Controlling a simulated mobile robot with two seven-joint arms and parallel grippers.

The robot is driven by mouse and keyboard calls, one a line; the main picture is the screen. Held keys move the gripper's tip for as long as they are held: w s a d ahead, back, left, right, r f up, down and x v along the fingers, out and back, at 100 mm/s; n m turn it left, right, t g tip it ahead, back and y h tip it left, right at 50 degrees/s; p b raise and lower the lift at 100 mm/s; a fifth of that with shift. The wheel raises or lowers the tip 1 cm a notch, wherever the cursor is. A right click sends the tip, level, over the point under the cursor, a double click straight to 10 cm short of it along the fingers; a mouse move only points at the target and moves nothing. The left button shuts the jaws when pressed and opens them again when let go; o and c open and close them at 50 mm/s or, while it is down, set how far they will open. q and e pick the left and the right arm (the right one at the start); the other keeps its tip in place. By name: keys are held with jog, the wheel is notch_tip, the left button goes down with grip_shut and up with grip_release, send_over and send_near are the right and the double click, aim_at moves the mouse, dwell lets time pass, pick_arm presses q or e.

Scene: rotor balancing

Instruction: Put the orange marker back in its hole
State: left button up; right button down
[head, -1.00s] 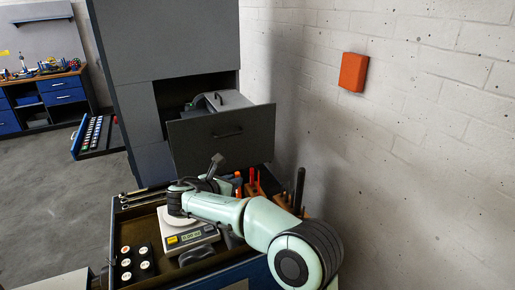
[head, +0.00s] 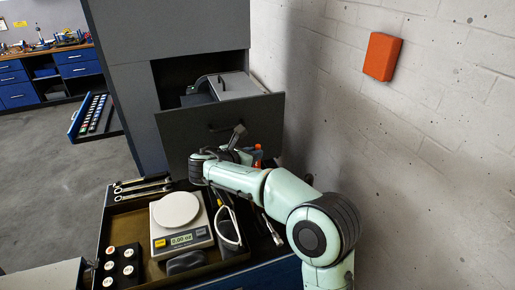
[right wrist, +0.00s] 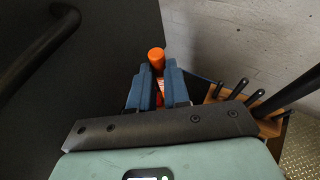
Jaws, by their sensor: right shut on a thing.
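The orange marker (right wrist: 156,55) shows in the right wrist view between the two blue fingers of my right gripper (right wrist: 158,85), which is shut on it. Its orange top sticks up past the fingertips; its lower part is mostly hidden by the fingers. In the head view, something orange (head: 258,154) shows beside my right gripper (head: 240,150), in front of the grey drawer. I cannot tell whether the marker's lower end is in a hole; the hole is hidden. My left gripper is not in view.
A wooden block (right wrist: 222,94) with several dark-handled tools stands right of the fingers. The open grey drawer (head: 215,128) is close to the gripper. A wall stands at right.

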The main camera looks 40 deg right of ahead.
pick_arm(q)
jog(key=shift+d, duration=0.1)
pick_arm(e)
jog(key=shift+d+f, duration=0.1)
jog(key=shift+f, duration=2.25)
jog(key=shift+a+f, duration=0.2)
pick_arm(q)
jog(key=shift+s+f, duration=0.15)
pick_arm(e)
jog(key=shift+f, duration=0.25)
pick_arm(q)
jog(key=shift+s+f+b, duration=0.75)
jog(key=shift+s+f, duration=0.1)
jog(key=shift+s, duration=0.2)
pick_arm(e)
jog(key=shift+f, duration=2.05)
jog(key=c, duration=1)
grip_release()
